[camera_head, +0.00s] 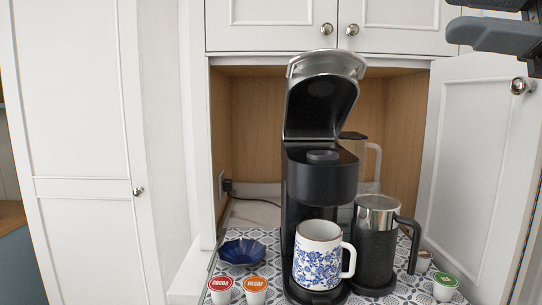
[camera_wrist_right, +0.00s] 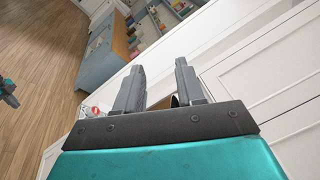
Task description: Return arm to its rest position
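My right gripper (camera_head: 462,18) is at the upper right of the head view, in front of the cabinet and high above the counter. It also shows in the right wrist view (camera_wrist_right: 160,82), where its two dark fingers stand apart with nothing held between them. At the left edge of the right wrist view is a small teal and dark part (camera_wrist_right: 8,91), which looks like part of my left arm. The left gripper does not show in the head view.
A coffee machine (camera_head: 318,180) stands with its lid up, a blue-flowered mug (camera_head: 316,262) under its spout. A dark frother jug (camera_head: 374,245), blue bowl (camera_head: 242,252) and several pods (camera_head: 255,287) are around it. An open cabinet door (camera_head: 475,170) is at the right, near my right gripper.

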